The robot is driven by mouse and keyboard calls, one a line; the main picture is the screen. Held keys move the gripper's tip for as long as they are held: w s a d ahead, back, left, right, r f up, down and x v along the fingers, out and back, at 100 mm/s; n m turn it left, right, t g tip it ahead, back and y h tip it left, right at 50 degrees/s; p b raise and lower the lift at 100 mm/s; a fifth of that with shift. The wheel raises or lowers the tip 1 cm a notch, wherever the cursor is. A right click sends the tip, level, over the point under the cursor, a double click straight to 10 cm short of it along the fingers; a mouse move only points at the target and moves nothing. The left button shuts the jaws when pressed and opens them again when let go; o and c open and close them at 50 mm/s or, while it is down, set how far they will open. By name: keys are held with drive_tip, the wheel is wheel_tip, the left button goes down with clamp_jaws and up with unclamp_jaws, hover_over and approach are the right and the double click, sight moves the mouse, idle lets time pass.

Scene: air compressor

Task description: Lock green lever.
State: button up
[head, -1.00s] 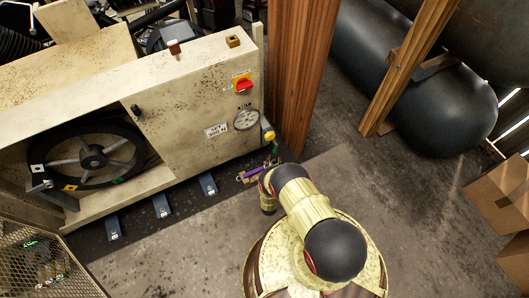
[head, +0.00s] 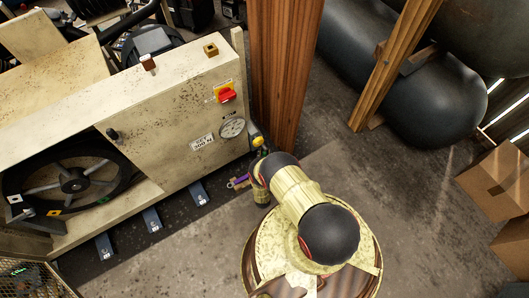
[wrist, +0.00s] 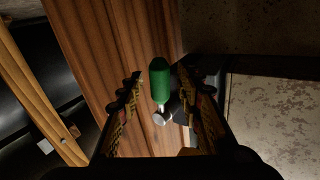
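The green lever (wrist: 160,80) shows in the wrist view as a green rounded grip on a metallic stem, in front of brown wood. My gripper (wrist: 158,77) is open, with one finger on each side of the green grip. Dark gaps show between the fingers and the grip, and I see no clear contact. In the head view my arm hides most of the gripper and the lever. A yellow part (head: 257,141) sits at the compressor's right end, just above my arm.
The beige compressor cabinet (head: 150,110) has a red switch (head: 226,96) and a round gauge (head: 232,127). A wooden post (head: 283,75) stands close to its right end. A dark tank (head: 435,105) and cardboard boxes (head: 497,182) are at the right. Bare floor lies between.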

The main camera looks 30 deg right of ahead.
drive_tip(key=shift+c, duration=0.8)
drive_tip(key=c, duration=0.7)
clamp_jaws()
